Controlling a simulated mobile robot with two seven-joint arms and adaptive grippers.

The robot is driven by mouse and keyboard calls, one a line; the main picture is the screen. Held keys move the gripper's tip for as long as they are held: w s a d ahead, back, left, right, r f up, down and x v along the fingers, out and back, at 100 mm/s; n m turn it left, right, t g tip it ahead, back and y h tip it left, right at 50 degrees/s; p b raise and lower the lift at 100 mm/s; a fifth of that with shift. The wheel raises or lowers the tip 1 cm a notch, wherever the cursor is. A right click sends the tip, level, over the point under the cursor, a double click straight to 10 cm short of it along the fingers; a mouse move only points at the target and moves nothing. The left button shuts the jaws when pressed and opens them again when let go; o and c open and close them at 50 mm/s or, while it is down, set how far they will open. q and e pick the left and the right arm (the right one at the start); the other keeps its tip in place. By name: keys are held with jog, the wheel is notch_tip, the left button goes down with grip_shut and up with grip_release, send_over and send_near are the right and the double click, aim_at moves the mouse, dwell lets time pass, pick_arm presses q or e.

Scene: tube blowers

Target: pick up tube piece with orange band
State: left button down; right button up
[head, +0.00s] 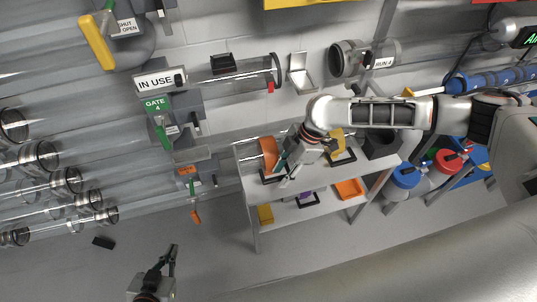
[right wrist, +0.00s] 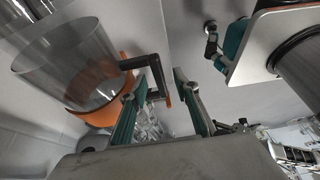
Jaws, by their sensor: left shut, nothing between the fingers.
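The clear tube piece with an orange band (head: 268,152) stands at the left end of the shelf's top. In the right wrist view the orange band (right wrist: 92,110) wraps the lower part of the clear tube, and a black handle (right wrist: 155,66) sticks out from it. My right gripper (head: 285,172) is beside the tube piece in the head view. In the right wrist view my right gripper (right wrist: 160,84) is open, and the handle shows between its fingers; whether they touch it I cannot tell. My left gripper (head: 171,260) is shut and empty, low over the floor, away from the shelf.
A yellow-banded piece (head: 337,141) stands farther right on the shelf's top (head: 240,160). The lower shelf holds yellow, purple and orange pieces (head: 350,188). A gate with a green label (head: 157,104) and clear pipes are at the left. The floor before the shelf is clear.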

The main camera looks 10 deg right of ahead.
jog(key=shift+x, duration=1.25)
grip_shut()
jog(key=shift+w+r, duration=0.1)
